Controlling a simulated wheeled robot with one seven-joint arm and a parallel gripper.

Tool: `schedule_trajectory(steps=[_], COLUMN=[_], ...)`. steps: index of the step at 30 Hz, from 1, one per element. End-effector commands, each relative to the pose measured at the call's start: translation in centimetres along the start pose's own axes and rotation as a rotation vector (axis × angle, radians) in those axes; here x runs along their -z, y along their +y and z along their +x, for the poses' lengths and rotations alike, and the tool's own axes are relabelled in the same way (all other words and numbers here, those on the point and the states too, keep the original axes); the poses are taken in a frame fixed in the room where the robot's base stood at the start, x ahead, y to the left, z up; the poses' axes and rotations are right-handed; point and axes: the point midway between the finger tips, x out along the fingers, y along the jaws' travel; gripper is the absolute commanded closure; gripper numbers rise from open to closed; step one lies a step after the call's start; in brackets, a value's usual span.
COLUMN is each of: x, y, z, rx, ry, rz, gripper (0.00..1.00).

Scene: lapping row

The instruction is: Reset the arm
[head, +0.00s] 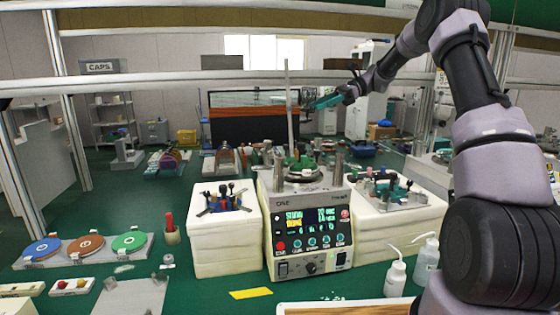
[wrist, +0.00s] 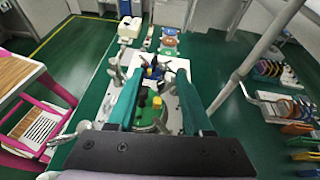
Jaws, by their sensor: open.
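My arm rises along the right side of the head view and reaches back to the left. My gripper (head: 326,100) is held in the air above and behind the lapping machine (head: 311,240), near the upright post (head: 289,110). In the wrist view my gripper (wrist: 158,72) shows two teal fingers spread apart, with nothing held between them. Below and beyond the fingers lie the machine's green plate with yellow and black knobs, and a dark-armed fixture.
White blocks (head: 226,244) flank the machine, the left one bearing a black-armed fixture (head: 224,200). Three coloured discs (head: 86,246) lie at left. Wash bottles (head: 396,274) stand at front right. A metal rail (head: 150,84) crosses behind. A yellow strip (head: 250,293) lies in front.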

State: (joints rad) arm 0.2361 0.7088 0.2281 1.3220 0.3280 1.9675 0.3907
Motion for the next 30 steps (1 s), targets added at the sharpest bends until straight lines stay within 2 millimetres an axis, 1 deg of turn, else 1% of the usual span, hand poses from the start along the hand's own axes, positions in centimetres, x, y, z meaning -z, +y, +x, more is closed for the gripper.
schedule_trajectory(steps=[1,3,8,15,20,24,30], x=[-1.3,-2.5,-4.7,-7.0,-8.0,-8.4,-8.2], y=[1.2,2.9,6.9,13.5,18.1,22.2,28.1], z=[0.2,0.5,0.8,0.5,0.0,-0.5,-1.2], rx=[-0.001,-0.002,-0.005,-0.012,-0.018,-0.024,-0.035], ry=[0.055,0.131,0.300,0.544,0.697,0.827,1.004], rz=[-0.039,-0.095,-0.222,-0.420,-0.552,-0.669,-0.835], gripper=[0.49,0.49,0.49,0.49,0.49,0.49,0.49])
